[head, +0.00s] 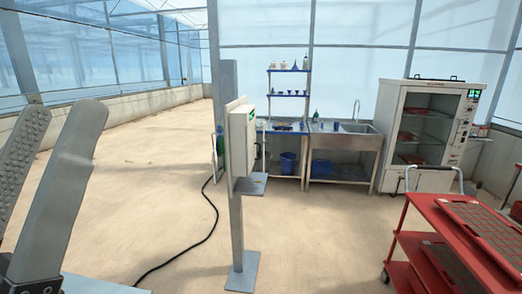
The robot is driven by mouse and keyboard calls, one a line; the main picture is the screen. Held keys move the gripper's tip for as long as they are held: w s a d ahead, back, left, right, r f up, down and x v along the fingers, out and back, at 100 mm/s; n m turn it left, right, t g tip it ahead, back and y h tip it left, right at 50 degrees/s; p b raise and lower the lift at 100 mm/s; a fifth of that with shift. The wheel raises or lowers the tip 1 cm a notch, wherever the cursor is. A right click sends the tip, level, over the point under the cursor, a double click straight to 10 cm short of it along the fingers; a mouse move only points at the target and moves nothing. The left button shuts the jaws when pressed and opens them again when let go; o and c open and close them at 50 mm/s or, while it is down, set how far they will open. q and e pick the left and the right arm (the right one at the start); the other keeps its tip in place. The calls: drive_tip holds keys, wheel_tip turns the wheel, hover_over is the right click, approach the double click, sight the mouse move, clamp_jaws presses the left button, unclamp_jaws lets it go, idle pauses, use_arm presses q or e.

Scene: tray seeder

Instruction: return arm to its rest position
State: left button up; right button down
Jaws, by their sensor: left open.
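My left gripper (52,160) shows large at the left edge, its two grey fingers pointing up and standing apart. It is open, with nothing between the fingers. It is well in front of the greenhouse floor and touches nothing that I can see. My right gripper is not in view.
A grey post (236,225) with a white box (242,140) stands mid-view, with a black cable (195,243) on the floor. A red cart (420,212) with trays is at right. A sink bench (345,140) and a white cabinet (391,120) stand behind. The left floor is clear.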

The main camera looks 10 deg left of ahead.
use_arm(q)
wheel_tip(320, 180, up, 32)
drive_tip(key=w+m+p, duration=0.1)
drive_tip(key=p, duration=3.2)
drive_tip(key=shift+w+a+f+g, duration=0.15)
drive_tip(key=shift+w+g, duration=0.2)
drive_tip(key=shift+g, duration=0.05)
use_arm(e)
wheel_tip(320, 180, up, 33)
use_arm(q)
drive_tip(key=shift+a+y, duration=0.1)
drive_tip(key=shift+y, duration=0.4)
